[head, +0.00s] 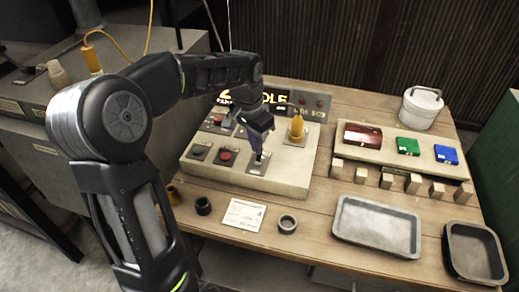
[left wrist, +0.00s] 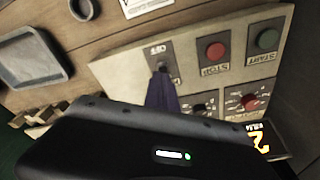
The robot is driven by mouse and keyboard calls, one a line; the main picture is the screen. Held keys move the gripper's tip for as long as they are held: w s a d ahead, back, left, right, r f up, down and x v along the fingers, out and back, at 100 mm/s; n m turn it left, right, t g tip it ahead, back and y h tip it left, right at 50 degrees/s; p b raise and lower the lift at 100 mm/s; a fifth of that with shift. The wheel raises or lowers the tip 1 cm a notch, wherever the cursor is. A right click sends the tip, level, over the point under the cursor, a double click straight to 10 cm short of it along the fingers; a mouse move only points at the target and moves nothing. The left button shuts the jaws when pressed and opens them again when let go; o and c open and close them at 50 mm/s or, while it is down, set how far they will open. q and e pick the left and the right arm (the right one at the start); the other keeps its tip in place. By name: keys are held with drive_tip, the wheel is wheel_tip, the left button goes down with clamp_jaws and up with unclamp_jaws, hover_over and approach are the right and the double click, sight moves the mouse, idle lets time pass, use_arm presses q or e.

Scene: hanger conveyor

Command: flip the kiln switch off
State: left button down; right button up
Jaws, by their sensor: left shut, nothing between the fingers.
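The beige control panel (head: 285,182) stands on the wooden table. A small toggle switch plate (head: 257,163) sits near its front edge, right of the red button. My right gripper is not in view.
The panel also holds a red stop button (left wrist: 215,51), a green start button (left wrist: 267,39), dials, a lit display (head: 270,98) and a yellow knob (head: 296,129). A paper card (head: 243,214), dark rings and a metal tray (head: 377,227) lie in front and right.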

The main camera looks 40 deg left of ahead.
use_arm(q)
drive_tip(key=shift+f+b, duration=1.15)
drive_tip(key=shift+f, duration=0.4)
idle(0.6)
drive_tip(key=shift+r, duration=0.2)
drive_tip(key=shift+r+p, duration=0.65)
drive_tip(key=shift+p, duration=0.05)
wheel_tip(320, 180, up, 5)
drive_tip(key=p, duration=0.4)
drive_tip(key=shift+r, duration=0.2)
